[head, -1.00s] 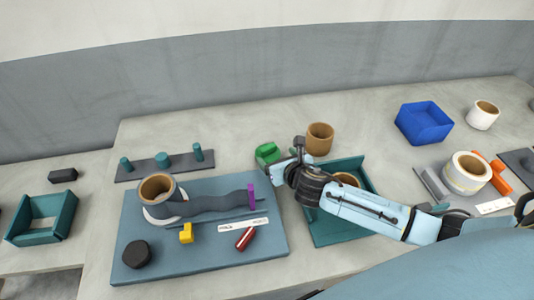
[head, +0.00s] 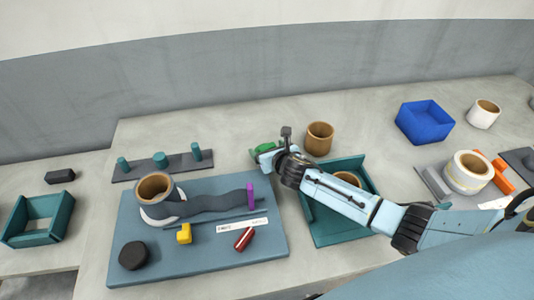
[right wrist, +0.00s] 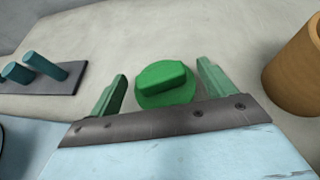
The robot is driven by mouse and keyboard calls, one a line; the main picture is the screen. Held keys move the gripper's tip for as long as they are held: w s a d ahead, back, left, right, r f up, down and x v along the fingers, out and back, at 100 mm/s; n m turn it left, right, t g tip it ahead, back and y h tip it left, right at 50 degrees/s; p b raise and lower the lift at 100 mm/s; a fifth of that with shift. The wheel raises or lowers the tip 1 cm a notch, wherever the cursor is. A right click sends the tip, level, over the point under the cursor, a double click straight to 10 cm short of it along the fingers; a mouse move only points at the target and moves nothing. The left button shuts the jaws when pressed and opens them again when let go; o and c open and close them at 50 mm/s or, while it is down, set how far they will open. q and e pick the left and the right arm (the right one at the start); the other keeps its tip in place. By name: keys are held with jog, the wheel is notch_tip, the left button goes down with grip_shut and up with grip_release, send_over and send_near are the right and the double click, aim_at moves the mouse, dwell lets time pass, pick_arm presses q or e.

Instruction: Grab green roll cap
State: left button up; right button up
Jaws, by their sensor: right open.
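The green roll cap (right wrist: 166,86) is a round green disc with a raised bar grip. It lies on the grey table between the two open fingers of my right gripper (right wrist: 162,90) in the right wrist view, with gaps to both fingers. In the head view the cap (head: 262,147) is partly hidden by my right gripper (head: 262,157), which comes in from the right just in front of it. My left gripper is not in view.
A brown roll (head: 319,138) stands right of the cap. A teal tray (head: 330,231) lies under my right arm. A blue mat (head: 198,250) with film parts is at left, a pegged grey strip (head: 163,166) behind it. A blue bin (head: 424,123) stands at right.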

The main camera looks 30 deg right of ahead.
jog(key=c, duration=1.1)
jog(key=shift+r, duration=0.1)
